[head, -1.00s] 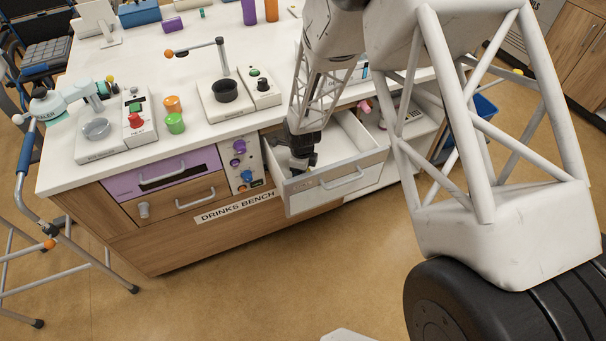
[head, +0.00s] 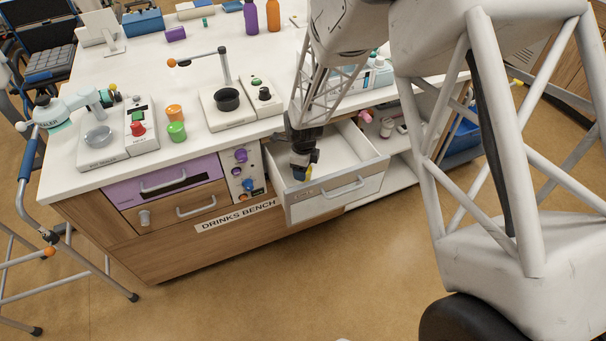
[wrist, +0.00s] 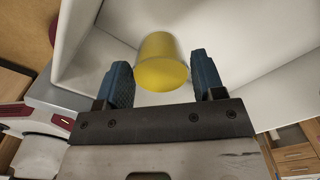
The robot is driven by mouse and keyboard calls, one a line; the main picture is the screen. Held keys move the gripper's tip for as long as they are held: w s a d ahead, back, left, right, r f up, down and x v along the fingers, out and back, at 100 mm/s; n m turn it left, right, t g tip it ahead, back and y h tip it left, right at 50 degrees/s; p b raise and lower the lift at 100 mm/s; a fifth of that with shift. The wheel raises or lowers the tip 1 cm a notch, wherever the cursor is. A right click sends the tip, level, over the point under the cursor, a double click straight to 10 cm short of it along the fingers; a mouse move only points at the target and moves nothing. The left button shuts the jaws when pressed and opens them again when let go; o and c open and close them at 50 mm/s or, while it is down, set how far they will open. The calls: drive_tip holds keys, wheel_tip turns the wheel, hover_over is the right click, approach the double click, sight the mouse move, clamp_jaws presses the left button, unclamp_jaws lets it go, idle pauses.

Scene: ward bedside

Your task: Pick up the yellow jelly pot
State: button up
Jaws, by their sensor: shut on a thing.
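The yellow jelly pot (wrist: 162,66) is a small smooth yellow cup, seen between my two blue finger pads in the wrist view. My gripper (wrist: 164,80) is shut on it. In the head view my gripper (head: 304,170) points down inside the open white drawer (head: 336,197) of the drinks bench. I cannot tell whether the pot touches the drawer floor.
The drawer's walls stand close around my gripper. The white bench top (head: 150,67) is above and behind it. A black cup on a white machine (head: 227,99), an orange pot (head: 174,112) and a green pot (head: 177,131) stand to the left on the bench.

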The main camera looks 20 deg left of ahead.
drive_tip(key=shift+r, duration=2.1)
